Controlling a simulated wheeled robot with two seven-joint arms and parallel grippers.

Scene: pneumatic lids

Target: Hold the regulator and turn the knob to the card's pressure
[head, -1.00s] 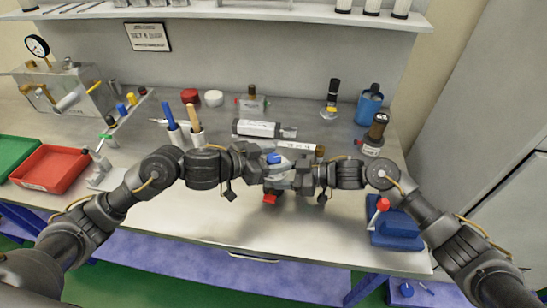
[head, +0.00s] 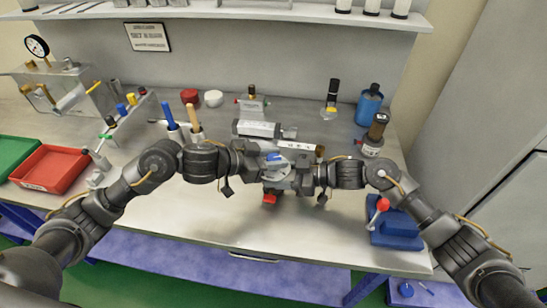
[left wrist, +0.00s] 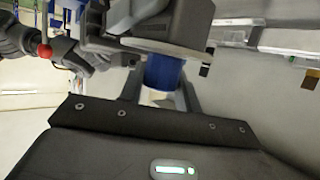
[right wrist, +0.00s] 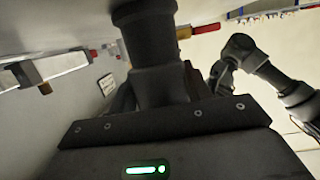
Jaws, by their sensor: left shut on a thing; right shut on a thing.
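The regulator (head: 283,172) is a small grey body held up above the front middle of the bench, mostly hidden by my grippers. Its blue knob (head: 275,157) shows on top and a red part (head: 270,198) shows below. My left gripper (head: 262,165) comes in from the left; in the left wrist view the blue knob (left wrist: 164,72) sits between its fingers. My right gripper (head: 306,178) is shut on the regulator from the right. The right wrist view shows a dark cylinder between the fingers. A framed card (head: 147,37) hangs on the back wall; its small lettering is blurred.
A red tray (head: 50,170) and a green tray (head: 12,150) lie at left near a unit with a round gauge (head: 37,45). A blue fixture (head: 398,230) with a red ball handle stands at right. The front middle of the bench is clear.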

